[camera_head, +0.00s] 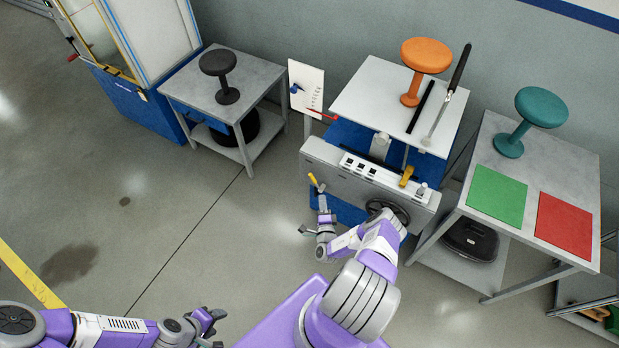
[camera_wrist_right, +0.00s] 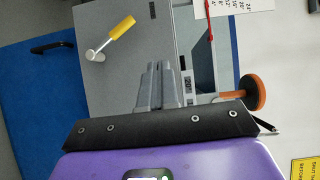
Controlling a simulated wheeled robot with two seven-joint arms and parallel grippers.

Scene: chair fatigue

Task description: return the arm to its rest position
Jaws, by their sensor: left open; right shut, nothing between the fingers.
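My right arm reaches forward to the front of the grey test machine (camera_head: 330,160). Its gripper (camera_head: 323,204) is close to a lever with a yellow handle (camera_head: 316,183). In the right wrist view, the fingers (camera_wrist_right: 156,68) are shut and empty. The yellow handle (camera_wrist_right: 122,28) shows apart from them, up and to the left. My left gripper (camera_head: 208,322) is low in the head view, open and empty over bare floor, away from the machine.
An orange stool (camera_head: 426,55) stands on the machine's white plate (camera_head: 375,85). A grey table (camera_head: 200,80) holds a black stool (camera_head: 218,70). The right table (camera_head: 500,125) holds a teal stool (camera_head: 542,107), green pad (camera_head: 497,195) and red pad (camera_head: 565,225). The left floor is mostly clear.

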